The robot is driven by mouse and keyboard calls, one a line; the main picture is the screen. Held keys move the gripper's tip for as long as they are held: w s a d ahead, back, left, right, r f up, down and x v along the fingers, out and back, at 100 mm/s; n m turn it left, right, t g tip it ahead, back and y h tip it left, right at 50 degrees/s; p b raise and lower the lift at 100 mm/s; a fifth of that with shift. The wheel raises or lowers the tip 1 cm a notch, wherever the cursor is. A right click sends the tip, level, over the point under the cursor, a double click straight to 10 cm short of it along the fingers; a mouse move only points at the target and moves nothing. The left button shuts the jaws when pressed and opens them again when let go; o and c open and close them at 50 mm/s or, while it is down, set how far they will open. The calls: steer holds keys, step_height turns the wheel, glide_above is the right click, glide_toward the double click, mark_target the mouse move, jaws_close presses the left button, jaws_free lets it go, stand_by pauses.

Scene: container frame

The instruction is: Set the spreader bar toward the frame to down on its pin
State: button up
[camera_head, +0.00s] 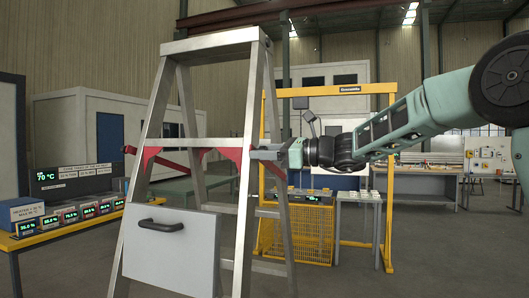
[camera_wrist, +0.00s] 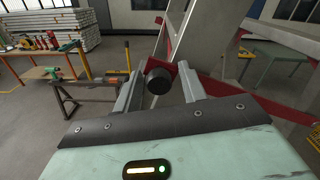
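The frame looks like a stepladder (camera_head: 250,110) with red spreader parts. A red spreader bar (camera_head: 172,163) slants between its legs, and a red piece (camera_head: 238,154) sits on the near right leg. My gripper (camera_head: 262,153) is at that leg, level with the red piece. In the wrist view, a round black knob (camera_wrist: 158,81) stands between the two grey fingers of my gripper (camera_wrist: 160,88). The fingers are apart, with a narrow gap showing beside the knob. Red metal (camera_wrist: 181,70) shows behind the knob, and a red bar (camera_wrist: 275,108) runs off to the right. The pin cannot be made out.
A white panel with a black handle (camera_head: 160,225) is at the ladder's lower front. A yellow gantry (camera_head: 388,180) and a yellow mesh crate (camera_head: 300,235) stand behind. A yellow bench with displays (camera_head: 60,230) is at left. Floor at the lower right is clear.

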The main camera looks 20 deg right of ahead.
mark_target(248, 202)
steer(key=f+n+b, duration=0.1)
steer(key=f+b, duration=0.2)
steer(key=b, duration=0.2)
steer(key=s+f+n+b, duration=0.1)
steer(key=f+b, duration=0.3)
steer(key=b, duration=0.1)
steer(key=a+f+n+b, duration=0.1)
steer(key=f+b, duration=0.3)
steer(key=b, duration=0.2)
steer(key=shift+s+a+f+n, duration=0.1)
steer(key=shift+s+f+n, duration=0.15)
steer(key=shift+s+n, duration=0.05)
jaws_close()
steer(key=shift+f+b, duration=0.65)
steer(key=shift+b, duration=0.15)
steer(key=shift+f+n, duration=0.1)
steer(key=shift+n, duration=0.2)
steer(key=o, duration=1)
jaws_free()
steer(key=shift+o, duration=0.2)
steer(key=shift+s, duration=0.1)
steer(key=shift+s+d, duration=0.2)
steer(key=shift+d, duration=0.1)
steer(key=b+v, duration=0.2)
steer(key=v, duration=1.4)
steer(key=shift+d+b, duration=0.3)
steer(key=shift+d, duration=0.05)
steer(key=shift+s, duration=0.15)
